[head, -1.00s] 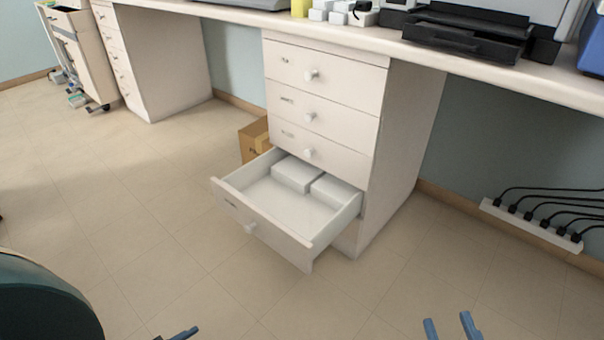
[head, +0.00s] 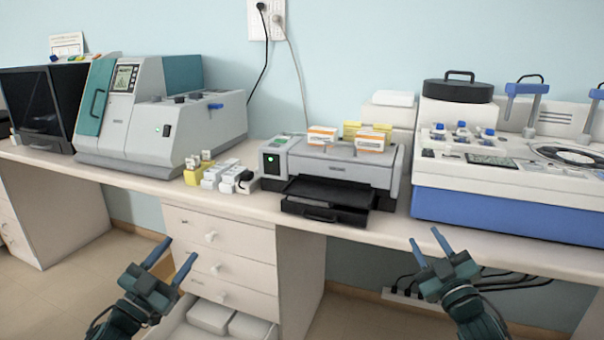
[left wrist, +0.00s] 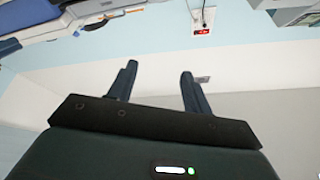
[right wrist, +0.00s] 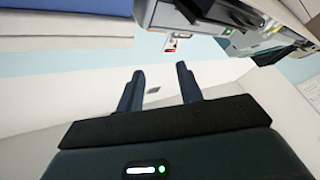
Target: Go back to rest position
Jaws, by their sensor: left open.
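My left gripper (head: 171,262) is raised in front of the drawer cabinet (head: 240,240), fingers spread, with nothing between them. Its open fingers also show in the left wrist view (left wrist: 157,88). My right gripper (head: 428,246) is raised in front of the bench, below the blue and white machine (head: 500,205). Its fingers are apart and empty, as the right wrist view (right wrist: 160,88) also shows. The bottom drawer (head: 180,332) of the cabinet stands open, with white boxes (head: 210,316) inside; its front part is cut off by the picture's lower edge.
The long bench (head: 390,228) carries a grey and teal machine (head: 150,120), a printer-like device (head: 335,170) with orange and white boxes on top, and small bottles (head: 220,175). A power strip with black cables (head: 405,290) lies under the bench at right.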

